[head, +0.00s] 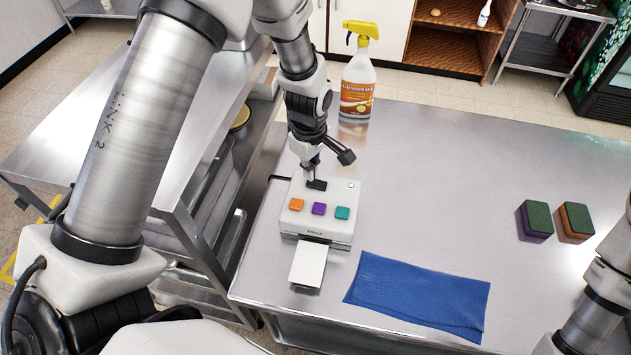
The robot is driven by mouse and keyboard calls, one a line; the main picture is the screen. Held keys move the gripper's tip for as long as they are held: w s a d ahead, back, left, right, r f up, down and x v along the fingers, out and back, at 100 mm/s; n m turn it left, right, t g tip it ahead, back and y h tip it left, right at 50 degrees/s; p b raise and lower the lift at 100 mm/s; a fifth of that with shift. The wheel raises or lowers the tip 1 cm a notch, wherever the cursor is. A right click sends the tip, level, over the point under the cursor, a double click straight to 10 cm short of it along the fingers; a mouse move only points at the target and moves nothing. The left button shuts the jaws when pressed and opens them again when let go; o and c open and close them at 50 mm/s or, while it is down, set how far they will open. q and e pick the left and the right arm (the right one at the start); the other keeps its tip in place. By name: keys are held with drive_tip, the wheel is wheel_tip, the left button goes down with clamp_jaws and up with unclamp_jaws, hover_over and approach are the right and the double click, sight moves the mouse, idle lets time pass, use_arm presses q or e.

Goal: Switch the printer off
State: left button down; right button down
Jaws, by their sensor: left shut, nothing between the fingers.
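The printer (325,223) is a small white box on the steel table. Its top has an orange button (296,204), a purple button (319,208) and a teal button (342,213) in a row. A small round light or knob (351,185) sits near its back right corner. A white paper or label (308,265) sticks out of its front. My left gripper (316,183) is shut and empty, its tips at the back part of the printer's top, over or against a dark patch there. I cannot tell whether they touch. My right gripper is out of view.
A spray bottle (357,85) with a yellow head stands behind the printer. A folded blue cloth (418,293) lies in front right. Two sponges, one green and purple (535,220), one green and orange (575,221), lie at right. The table's middle (440,180) is clear.

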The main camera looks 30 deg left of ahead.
use_arm(q)
drive_tip(key=shift+w+f, duration=0.15)
drive_tip(key=shift+w, duration=0.05)
drive_tip(key=shift+s, duration=0.15)
drive_tip(key=shift+f+b, duration=0.7)
drive_tip(key=shift+f, duration=0.45)
idle(0.5)
wheel_tip(320, 180, up, 7)
drive_tip(key=p, duration=0.6)
idle(0.4)
drive_tip(key=shift+f, duration=0.1)
